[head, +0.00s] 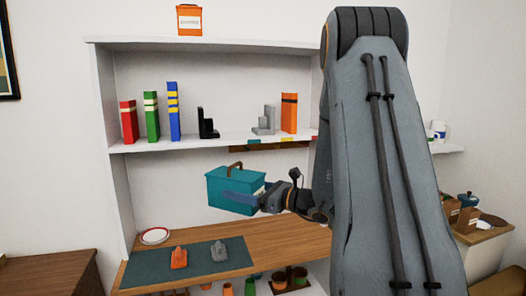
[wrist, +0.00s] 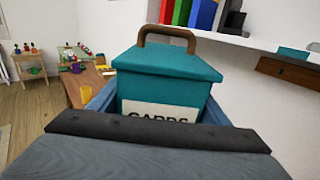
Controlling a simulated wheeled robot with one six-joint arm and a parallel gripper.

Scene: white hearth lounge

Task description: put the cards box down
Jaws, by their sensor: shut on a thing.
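The cards box (head: 232,186) is teal with a brown handle on its lid. In the head view it is held in front of the white shelf unit, above the wooden desk surface. It also shows close up in the wrist view (wrist: 165,75), with a white label reading "CARDS" partly hidden by my gripper's body. My gripper (head: 245,197) is shut on the box, with a blue finger across its side. The box looks roughly upright. In the head view it appears clear of the surface below.
A dark green mat (head: 150,268) on the wooden surface (head: 275,240) bears an orange piece (head: 179,258) and a grey piece (head: 219,251). A plate (head: 155,236) lies behind it. Books and bookends stand on the shelf (head: 225,144) above. The wood right of the mat looks bare.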

